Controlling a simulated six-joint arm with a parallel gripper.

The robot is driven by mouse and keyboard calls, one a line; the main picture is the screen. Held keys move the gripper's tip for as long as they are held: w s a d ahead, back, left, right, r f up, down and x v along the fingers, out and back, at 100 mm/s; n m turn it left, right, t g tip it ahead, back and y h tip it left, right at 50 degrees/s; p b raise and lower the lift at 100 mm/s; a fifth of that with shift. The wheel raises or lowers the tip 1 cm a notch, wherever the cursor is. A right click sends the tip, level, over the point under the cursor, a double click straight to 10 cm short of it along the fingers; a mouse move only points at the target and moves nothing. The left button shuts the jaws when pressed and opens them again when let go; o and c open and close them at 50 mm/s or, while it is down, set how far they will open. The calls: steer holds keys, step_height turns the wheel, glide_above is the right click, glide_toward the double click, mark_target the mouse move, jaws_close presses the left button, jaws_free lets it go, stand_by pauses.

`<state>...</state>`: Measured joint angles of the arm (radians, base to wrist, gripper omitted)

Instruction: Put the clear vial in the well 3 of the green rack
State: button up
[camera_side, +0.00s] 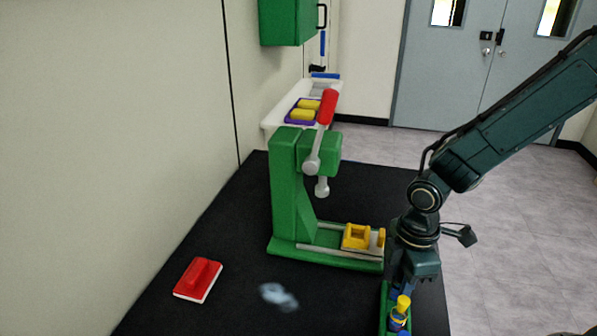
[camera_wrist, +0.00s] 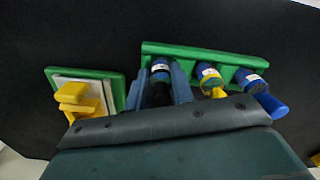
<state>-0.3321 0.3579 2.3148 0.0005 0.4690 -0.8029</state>
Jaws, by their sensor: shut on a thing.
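The green rack (camera_wrist: 225,57) runs across the upper middle of the wrist view. In the side view only a green strip of the rack (camera_side: 383,312) shows below my gripper.
A green press (camera_side: 288,190) with a red-handled lever stands left of my gripper, its yellow holder (camera_side: 356,236) close by. A red and white block (camera_side: 198,279) and a crumpled pale-blue thing (camera_side: 279,297) lie on the black table. The table's front middle is otherwise clear.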

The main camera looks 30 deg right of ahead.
steer(key=shift+f, duration=0.2)
steer(key=o, duration=1)
steer(key=shift+r, duration=0.1)
steer(key=shift+r, duration=6.1)
